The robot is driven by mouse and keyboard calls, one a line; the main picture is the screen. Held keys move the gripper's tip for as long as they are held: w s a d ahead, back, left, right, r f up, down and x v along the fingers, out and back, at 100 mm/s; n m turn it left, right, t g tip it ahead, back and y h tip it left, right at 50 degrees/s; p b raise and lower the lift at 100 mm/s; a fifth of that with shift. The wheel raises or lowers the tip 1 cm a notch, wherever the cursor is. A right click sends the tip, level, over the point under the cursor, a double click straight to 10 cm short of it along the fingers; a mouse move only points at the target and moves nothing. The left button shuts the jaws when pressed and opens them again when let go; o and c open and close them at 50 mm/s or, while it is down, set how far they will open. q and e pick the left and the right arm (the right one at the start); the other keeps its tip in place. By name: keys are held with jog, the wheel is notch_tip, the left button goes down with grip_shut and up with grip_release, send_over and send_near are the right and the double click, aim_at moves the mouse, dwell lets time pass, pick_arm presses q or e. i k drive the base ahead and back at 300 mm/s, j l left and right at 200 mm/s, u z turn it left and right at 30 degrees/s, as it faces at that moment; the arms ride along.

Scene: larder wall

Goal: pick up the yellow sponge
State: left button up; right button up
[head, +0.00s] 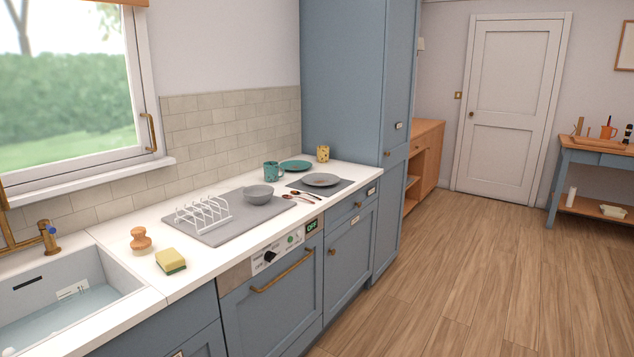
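The yellow sponge (171,260) lies on the white worktop, near its front edge, just right of the sink. Its top is yellow and a dark green layer shows along its lower side. Nothing covers it. Neither of my grippers shows in the head view.
A wooden-handled brush (140,241) stands just behind the sponge. The sink (110,277) is at the left with a brass tap (40,238). A grey mat (236,226) with a white rack (203,212) and grey bowl (258,195) lies to the right. The wooden floor (470,270) is clear.

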aim_at(169, 260)
jog(key=u, duration=1.5)
jog(key=l+u, duration=0.25)
jog(key=u, duration=0.15)
jog(key=i+l+u, duration=0.1)
jog(key=l+u, duration=0.15)
jog(key=u, duration=0.15)
jog(key=l+u, duration=0.25)
jog(key=u, duration=0.15)
jog(key=l+u, duration=0.25)
jog(key=l, duration=0.3)
jog(key=k+l+u, duration=0.3)
jog(key=l, duration=0.55)
jog(key=k+l+u, duration=0.1)
jog(key=l, duration=0.25)
jog(key=k+l, duration=0.1)
jog(key=l, duration=0.25)
jog(key=u, duration=0.05)
